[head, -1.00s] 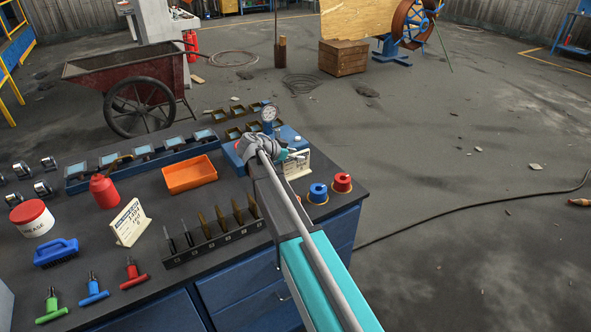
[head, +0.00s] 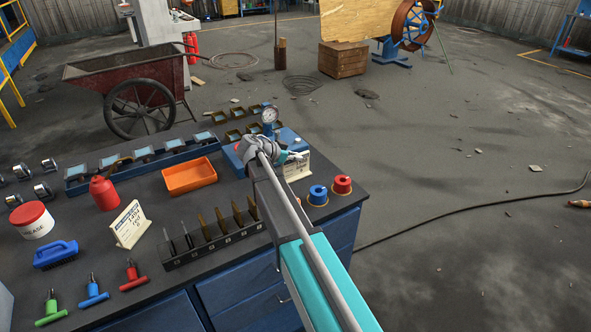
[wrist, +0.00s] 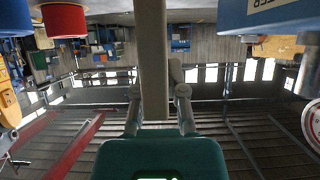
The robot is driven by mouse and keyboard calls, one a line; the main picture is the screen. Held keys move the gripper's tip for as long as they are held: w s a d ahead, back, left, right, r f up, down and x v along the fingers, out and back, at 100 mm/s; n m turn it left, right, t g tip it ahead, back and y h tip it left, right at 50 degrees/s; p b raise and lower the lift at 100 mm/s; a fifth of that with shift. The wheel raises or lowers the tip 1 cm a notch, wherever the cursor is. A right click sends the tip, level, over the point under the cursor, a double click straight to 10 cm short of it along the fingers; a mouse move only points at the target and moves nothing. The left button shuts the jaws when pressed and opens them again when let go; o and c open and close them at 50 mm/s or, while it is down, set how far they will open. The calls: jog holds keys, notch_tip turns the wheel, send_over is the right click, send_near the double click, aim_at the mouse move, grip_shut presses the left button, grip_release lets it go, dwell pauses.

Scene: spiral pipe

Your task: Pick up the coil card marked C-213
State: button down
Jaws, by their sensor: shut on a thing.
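My gripper (head: 287,155) is at the right end of the workbench, beside a blue device. It is partly hidden behind my own arm. A pale card (head: 298,166) with small dark print stands upright at its fingertips; its marking is too small to read. In the wrist view my gripper (wrist: 158,92) is shut on a pale upright piece (wrist: 152,50), which looks like this card seen edge-on. Another pale printed card (head: 129,224) stands tilted at the left of the bench, apart from my gripper.
Blue (head: 318,194) and red (head: 342,184) spools stand close to the right of the card. The blue device with a dial gauge (head: 269,115) is just behind. A slotted black rack (head: 215,244) and an orange tray (head: 190,176) lie left. Open floor is beyond the bench.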

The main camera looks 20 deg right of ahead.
jog(key=shift+r, duration=0.15)
notch_tip(320, 180, up, 3)
jog(key=p, duration=0.3)
jog(key=s+a+r+p, duration=0.1)
jog(key=s+r+p, duration=0.8)
jog(key=s, duration=0.5)
jog(key=shift+a+r+p, duration=0.35)
jog(key=shift+a+p, duration=0.05)
jog(key=shift+p, duration=0.1)
